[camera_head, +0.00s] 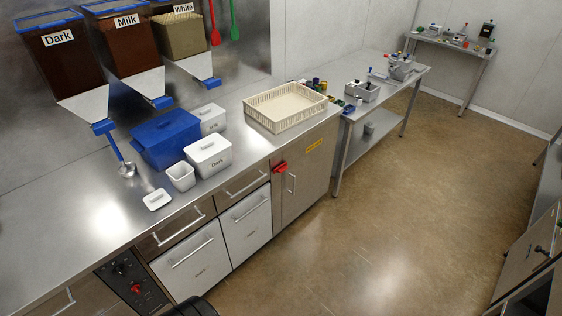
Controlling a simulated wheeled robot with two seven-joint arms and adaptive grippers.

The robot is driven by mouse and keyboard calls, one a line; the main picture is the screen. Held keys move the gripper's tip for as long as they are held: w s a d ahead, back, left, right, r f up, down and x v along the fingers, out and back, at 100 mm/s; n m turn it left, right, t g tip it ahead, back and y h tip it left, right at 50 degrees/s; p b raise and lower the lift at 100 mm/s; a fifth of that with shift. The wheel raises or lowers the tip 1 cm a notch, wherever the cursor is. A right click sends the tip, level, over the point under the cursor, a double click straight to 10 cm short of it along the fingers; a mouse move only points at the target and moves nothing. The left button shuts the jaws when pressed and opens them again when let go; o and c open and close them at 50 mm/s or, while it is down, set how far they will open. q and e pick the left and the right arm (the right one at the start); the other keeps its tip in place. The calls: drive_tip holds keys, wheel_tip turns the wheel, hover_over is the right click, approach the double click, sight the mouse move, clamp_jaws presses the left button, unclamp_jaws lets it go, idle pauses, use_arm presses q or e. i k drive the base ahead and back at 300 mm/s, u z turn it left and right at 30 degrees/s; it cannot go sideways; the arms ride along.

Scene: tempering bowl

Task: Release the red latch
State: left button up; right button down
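The red latch (280,167) is a small red piece on the front of the counter, near the top left of a cabinet door (312,170). It sits just left of the door's vertical handle and right of the drawers. At this size I cannot tell how the latch is set. The cabinet door looks closed.
On the steel counter stand a blue bin (165,138), white tubs marked Dark (208,155) and Milk (211,118), and a cream basket (285,107). Drawers (245,220) with bar handles lie left of the latch. The floor (385,215) before the cabinet is clear.

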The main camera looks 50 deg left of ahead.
sight(280, 169)
drive_tip(key=u, duration=0.6)
drive_tip(key=i, duration=0.9)
drive_tip(key=u, duration=1.4)
drive_tip(key=i, duration=0.5)
drive_tip(key=u, duration=0.5)
